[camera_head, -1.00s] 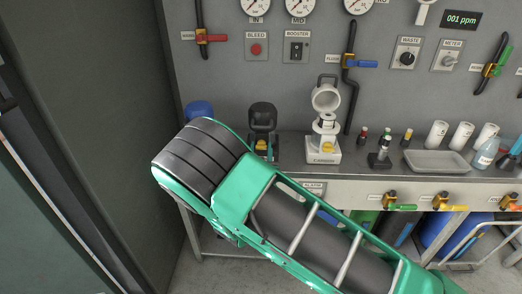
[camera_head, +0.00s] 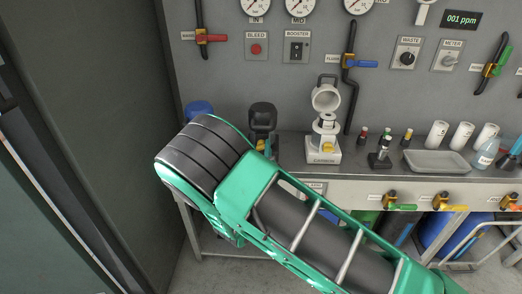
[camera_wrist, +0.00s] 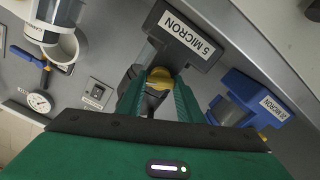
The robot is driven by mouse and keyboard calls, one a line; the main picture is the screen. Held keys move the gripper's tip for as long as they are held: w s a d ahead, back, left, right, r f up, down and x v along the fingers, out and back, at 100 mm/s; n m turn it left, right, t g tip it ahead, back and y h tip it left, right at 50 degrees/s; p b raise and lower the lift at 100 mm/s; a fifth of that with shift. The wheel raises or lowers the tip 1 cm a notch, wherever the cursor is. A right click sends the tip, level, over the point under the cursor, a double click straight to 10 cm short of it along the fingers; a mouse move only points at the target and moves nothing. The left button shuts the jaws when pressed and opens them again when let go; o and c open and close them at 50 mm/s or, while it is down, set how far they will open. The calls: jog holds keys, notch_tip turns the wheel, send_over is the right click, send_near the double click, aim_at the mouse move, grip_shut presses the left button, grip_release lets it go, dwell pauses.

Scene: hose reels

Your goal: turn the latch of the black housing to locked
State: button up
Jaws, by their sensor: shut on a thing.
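The black housing (camera_head: 262,115) stands on the bench left of the white housing, partly behind my arm in the head view. In the wrist view the black housing (camera_wrist: 152,20) carries a label reading 5 MICRON. Its yellow latch (camera_wrist: 160,76) sits between the green fingertips of my gripper (camera_wrist: 160,88), which is shut on it. The exact angle of the latch is hard to tell, as the fingers cover its sides. In the head view my gripper is mostly hidden behind my green and grey arm.
The white housing (camera_head: 322,148) stands to the right with its lid raised. A blue housing (camera_head: 199,109) is at the left; it also shows in the wrist view (camera_wrist: 243,98). Farther right lie a grey tray (camera_head: 437,161) and small bottles. The wall panel with valves is behind.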

jog(key=n, duration=0.6)
jog(key=shift+a+f+n, duration=0.1)
jog(key=shift+a+n, duration=0.15)
jog(key=shift+n, duration=0.05)
jog(key=n, duration=0.6)
jog(key=shift+f, duration=0.1)
jog(key=shift+n, duration=0.3)
jog(key=o, duration=0.8)
jog(key=shift+o, duration=0.2)
jog(key=shift+d, duration=0.1)
jog(key=s, duration=1)
jog(key=shift+s+a, duration=0.25)
jog(key=shift+s, duration=0.1)
jog(key=shift+d, duration=0.15)
